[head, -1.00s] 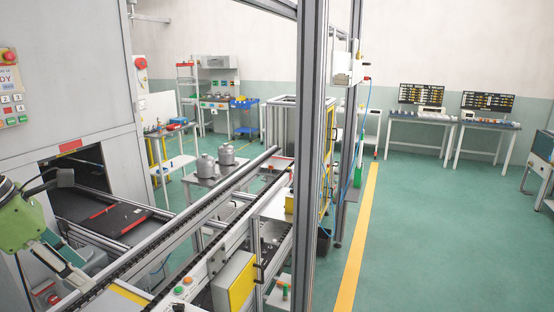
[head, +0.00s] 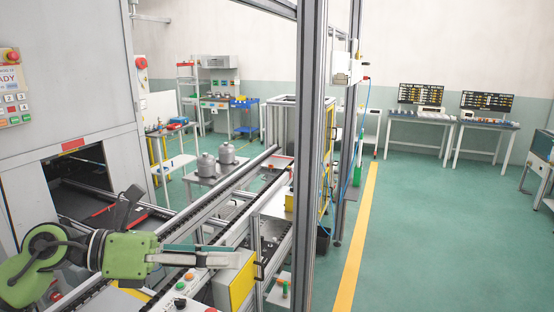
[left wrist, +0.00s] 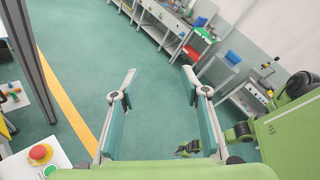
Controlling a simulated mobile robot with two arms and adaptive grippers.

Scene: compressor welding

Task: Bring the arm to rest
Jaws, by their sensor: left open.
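My left arm comes in from the left in the head view, green with dark joints. My left gripper (head: 232,253) is stretched out to the right, above the conveyor's front rail and close to the yellow-faced box in the picture. In the left wrist view its two grey and teal fingers (left wrist: 158,88) stand wide apart with nothing between them. Floor shows between the fingers. Green robot parts show at the right edge of the left wrist view. I see no right gripper in the head view.
The conveyor rails (head: 232,187) run from the lower left to the middle. A yellow-faced control box (head: 241,284) is at the front. A tall metal post (head: 309,150) stands in the middle. Two grey compressors (head: 227,154) stand on a table behind. Open green floor (head: 450,230) lies at right.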

